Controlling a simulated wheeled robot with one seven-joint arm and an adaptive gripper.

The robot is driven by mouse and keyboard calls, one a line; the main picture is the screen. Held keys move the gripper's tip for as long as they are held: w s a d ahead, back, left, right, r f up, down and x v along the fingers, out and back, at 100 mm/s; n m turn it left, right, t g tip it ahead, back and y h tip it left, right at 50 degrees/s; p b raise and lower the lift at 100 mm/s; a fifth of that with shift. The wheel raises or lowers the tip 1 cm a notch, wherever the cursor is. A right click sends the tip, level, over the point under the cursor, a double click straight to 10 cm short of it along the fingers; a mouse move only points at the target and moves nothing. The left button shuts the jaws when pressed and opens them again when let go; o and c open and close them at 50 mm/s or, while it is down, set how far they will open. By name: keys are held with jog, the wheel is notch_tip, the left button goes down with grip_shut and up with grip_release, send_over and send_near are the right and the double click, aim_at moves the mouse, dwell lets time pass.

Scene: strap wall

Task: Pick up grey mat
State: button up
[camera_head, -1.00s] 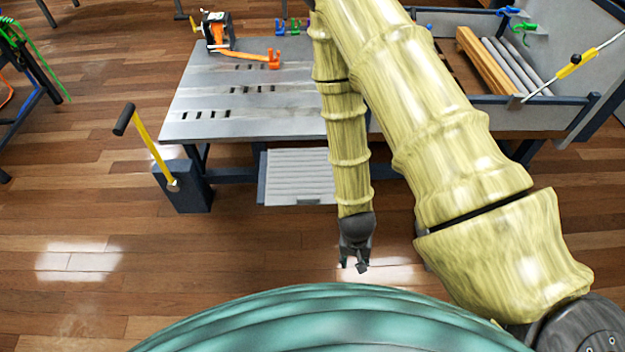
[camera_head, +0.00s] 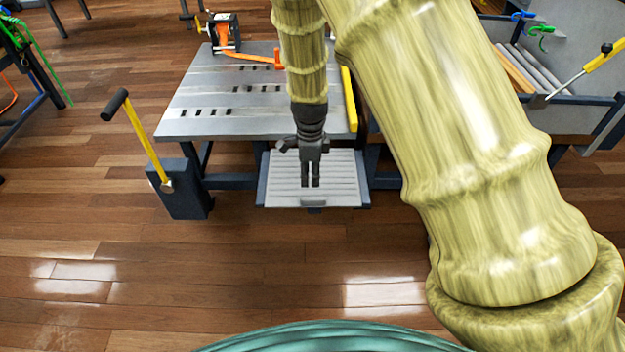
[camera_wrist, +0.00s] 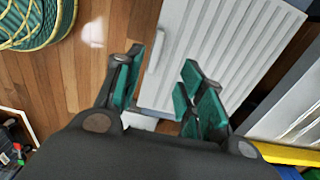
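The only mat-like thing I see is a light grey ribbed slab (camera_head: 342,182) under the table, with a small handle or lip on its near edge. In the wrist view the same ribbed slab (camera_wrist: 225,40) fills the upper right, with a pale bar along one edge. My gripper (camera_head: 311,184) points down over the slab in the head view and hides part of its middle. In the wrist view my gripper (camera_wrist: 162,62) has its green-padded fingers apart, with nothing between them, near the slab's edge. I cannot tell the height gap exactly.
The grey slotted table (camera_head: 215,120) stands above and behind the slab, with a yellow strip (camera_head: 349,98) at its right edge. A yellow lever (camera_head: 142,135) on a dark box stands to the left. The wooden floor (camera_head: 230,270) in front is clear.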

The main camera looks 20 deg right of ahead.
send_over(313, 198)
jog(key=f, duration=0.4)
jog(key=shift+w+a+f+b, duration=0.25)
jog(key=shift+w+b, duration=0.05)
jog(key=shift+w, duration=0.05)
jog(key=shift+s+d+f+b, duration=0.1)
jog(key=shift+f+b, duration=0.1)
jog(key=shift+f, duration=0.7)
jog(key=shift+s+d+f+b, duration=0.1)
jog(key=shift+s+f+b, duration=0.05)
jog(key=shift+f, duration=0.7)
jog(key=shift+s+d+f+b, duration=0.1)
jog(key=shift+f+b, duration=0.1)
jog(key=shift+f, duration=0.7)
grip_shut()
